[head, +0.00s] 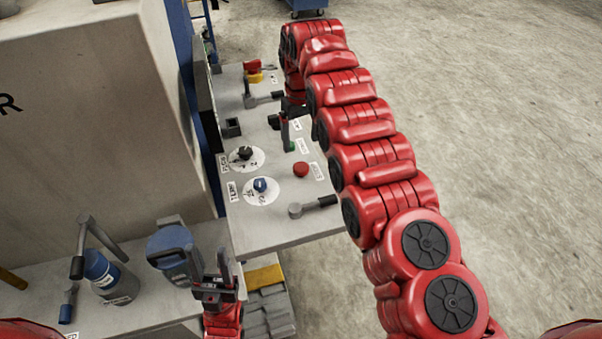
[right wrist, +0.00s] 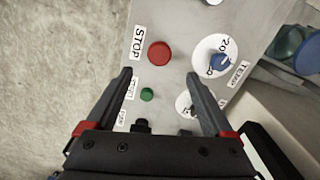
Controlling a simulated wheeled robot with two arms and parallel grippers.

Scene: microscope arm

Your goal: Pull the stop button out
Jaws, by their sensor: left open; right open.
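The red stop button (head: 300,169) is a round knob on the grey control panel (head: 283,226). In the right wrist view the stop button (right wrist: 159,53) sits beside a STOP label (right wrist: 138,42), just beyond the fingertips and between their lines. My right gripper (right wrist: 159,77) is open and empty, its fingers spread wider than the button. In the head view my right gripper (head: 287,127) hangs over the panel behind the button, partly hidden by its arm. Its height above the panel is hard to tell. My left gripper (head: 217,284) is open and empty at the lower middle, away from the panel.
A green button (right wrist: 147,94) lies between the right fingers. A blue knob (head: 260,186) and a black knob (head: 245,153) sit on white dials left of the stop button. A grey lever (head: 313,206) is at the near edge.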

